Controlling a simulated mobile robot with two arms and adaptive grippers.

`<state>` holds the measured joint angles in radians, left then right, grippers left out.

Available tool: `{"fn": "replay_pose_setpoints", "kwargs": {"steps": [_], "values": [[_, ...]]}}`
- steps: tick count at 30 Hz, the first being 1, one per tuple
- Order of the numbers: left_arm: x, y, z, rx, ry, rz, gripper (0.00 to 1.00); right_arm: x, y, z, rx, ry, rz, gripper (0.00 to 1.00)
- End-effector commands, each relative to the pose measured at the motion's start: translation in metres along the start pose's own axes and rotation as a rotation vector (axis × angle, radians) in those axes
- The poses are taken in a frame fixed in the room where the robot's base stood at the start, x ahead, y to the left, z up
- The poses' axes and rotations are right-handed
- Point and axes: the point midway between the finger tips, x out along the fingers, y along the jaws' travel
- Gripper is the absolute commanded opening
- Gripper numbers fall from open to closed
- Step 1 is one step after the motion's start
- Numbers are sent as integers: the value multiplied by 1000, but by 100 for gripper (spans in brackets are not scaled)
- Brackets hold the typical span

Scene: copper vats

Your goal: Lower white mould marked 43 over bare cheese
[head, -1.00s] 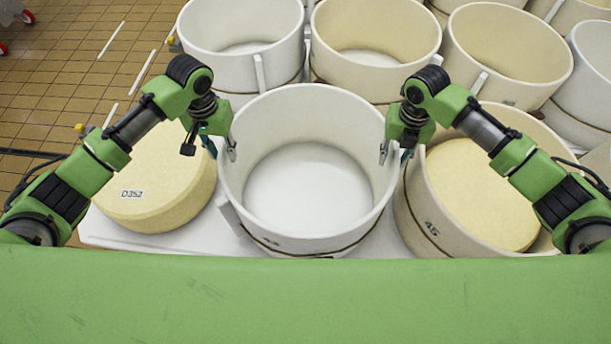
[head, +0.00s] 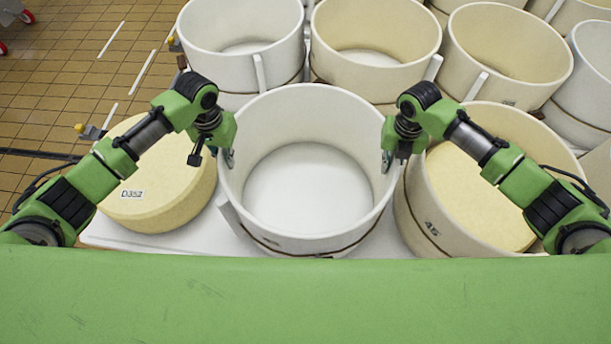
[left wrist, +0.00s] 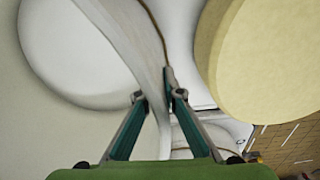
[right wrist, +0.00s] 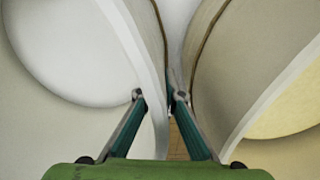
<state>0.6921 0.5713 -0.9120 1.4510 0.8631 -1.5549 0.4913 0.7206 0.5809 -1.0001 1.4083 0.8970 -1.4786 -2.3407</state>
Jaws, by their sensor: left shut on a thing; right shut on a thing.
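The white mould (head: 330,240) stands on the white board in the middle of the head view, open at the top with a pale floor inside. Its front mark is too cut off to read. My left gripper (head: 229,157) is shut on its left wall at the rim; the wall also shows between the fingers in the left wrist view (left wrist: 162,96). My right gripper (head: 387,160) is shut on its right wall, seen too in the right wrist view (right wrist: 163,98). The bare cheese (head: 165,190), a yellow wheel labelled D352, lies left of the mould, partly behind my left arm.
A cream mould marked 45 (head: 428,215) with a cheese (head: 475,200) inside stands close on the right. Several empty moulds, such as a white one (head: 215,75) and a cream one (head: 340,70), stand close behind. Tiled floor (head: 60,110) is open at the left.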

Motion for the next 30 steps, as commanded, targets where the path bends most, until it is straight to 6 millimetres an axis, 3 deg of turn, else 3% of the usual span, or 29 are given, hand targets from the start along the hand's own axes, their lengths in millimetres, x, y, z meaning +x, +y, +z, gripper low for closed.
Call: {"fn": "replay_pose_setpoints", "kwargs": {"steps": [14, 30], "values": [[-11, 0, -1, -1, 3, 0, 0, -11, 0, 2, 1, -3, 2, 0], [-51, 0, -1, -1, 3, 0, 0, -51, 0, 1, 1, -3, 1, 0]]}}
